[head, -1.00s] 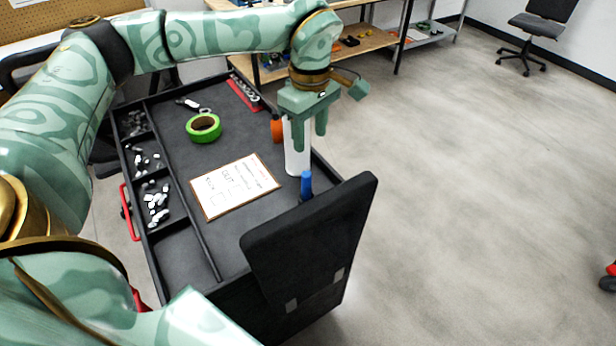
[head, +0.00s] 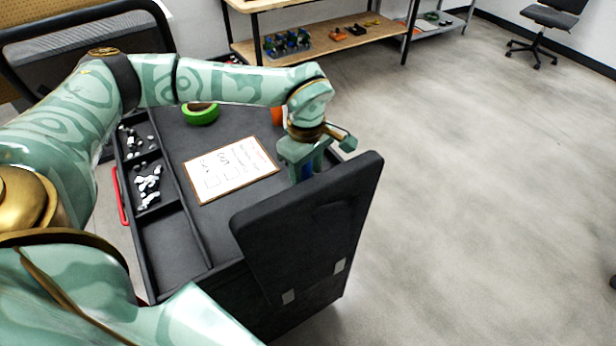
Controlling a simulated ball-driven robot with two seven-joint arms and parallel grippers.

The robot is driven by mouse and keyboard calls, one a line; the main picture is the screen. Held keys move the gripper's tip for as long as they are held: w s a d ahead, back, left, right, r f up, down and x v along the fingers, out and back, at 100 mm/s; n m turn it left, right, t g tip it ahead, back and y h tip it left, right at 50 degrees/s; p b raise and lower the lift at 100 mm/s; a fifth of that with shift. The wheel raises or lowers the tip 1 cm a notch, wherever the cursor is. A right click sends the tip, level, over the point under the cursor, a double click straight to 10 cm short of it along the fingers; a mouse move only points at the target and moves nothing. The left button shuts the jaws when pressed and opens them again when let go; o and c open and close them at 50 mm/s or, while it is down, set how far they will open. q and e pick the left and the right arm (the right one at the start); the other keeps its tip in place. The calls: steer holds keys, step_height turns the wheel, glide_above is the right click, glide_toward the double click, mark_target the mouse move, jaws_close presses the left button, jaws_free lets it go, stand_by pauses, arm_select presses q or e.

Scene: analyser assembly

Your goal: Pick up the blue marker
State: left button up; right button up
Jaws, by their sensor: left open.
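The blue marker (head: 306,171) shows only as a small blue patch between the fingers of my left gripper (head: 304,173). The rest of it is hidden by the gripper and by the raised black panel in front. My left gripper points down over the right side of the black cart tray, close behind that panel. Its fingers are open around the marker, and I cannot tell whether they touch it. My right gripper is not in view.
The raised black panel (head: 310,225) stands close in front of the gripper. A clipboard with a paper (head: 228,168), green tape (head: 201,115) and an orange object (head: 277,116) lie in the tray. Small white parts (head: 148,185) fill side compartments. Open floor lies right.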

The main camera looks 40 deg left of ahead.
arm_select(q)
steer(key=shift+f, duration=0.1)
steer(key=c, duration=0.8)
jaws_close()
